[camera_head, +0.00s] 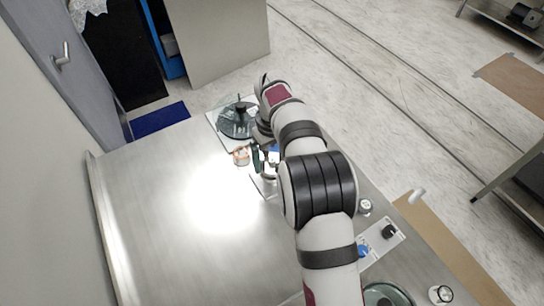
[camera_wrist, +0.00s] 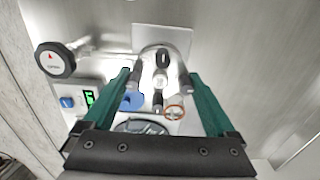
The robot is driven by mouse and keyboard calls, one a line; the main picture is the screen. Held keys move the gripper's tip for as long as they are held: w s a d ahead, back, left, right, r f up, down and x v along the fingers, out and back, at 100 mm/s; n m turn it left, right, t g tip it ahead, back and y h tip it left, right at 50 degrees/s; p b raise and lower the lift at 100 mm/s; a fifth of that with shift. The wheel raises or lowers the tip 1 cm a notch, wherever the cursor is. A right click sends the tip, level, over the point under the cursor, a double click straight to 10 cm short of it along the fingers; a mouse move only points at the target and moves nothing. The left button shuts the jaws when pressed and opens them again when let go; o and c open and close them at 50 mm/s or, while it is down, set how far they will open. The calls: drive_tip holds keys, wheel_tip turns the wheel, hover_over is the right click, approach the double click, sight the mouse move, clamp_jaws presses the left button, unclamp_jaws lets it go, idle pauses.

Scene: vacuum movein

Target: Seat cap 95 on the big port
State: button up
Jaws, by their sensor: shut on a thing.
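My gripper (camera_wrist: 160,80) has two teal fingers, shut on a small silvery piece with dark parts (camera_wrist: 160,76). I take this to be cap 95, but no marking on it is readable. Just beyond the fingertips, a round metal fitting (camera_wrist: 149,50) stands on a pale square plate (camera_wrist: 180,36). It may be the big port; whether the held piece touches it cannot be told. In the head view my gripper (camera_head: 264,160) is low over the far right part of the steel table, and my wrist hides most of what it holds.
A dark round gauge (camera_wrist: 55,61) and pipe stand at left in the wrist view, near a green display (camera_wrist: 89,97). A glass vessel (camera_head: 236,121) stands behind my gripper. The steel table's left (camera_head: 160,210) is clear.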

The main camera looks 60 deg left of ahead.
drive_tip(key=shift+f, duration=0.5)
idle(1.0)
drive_tip(key=o, duration=1.1)
drive_tip(key=shift+o, duration=0.2)
wheel_tip(320, 180, up, 16)
drive_tip(key=shift+f, duration=0.1)
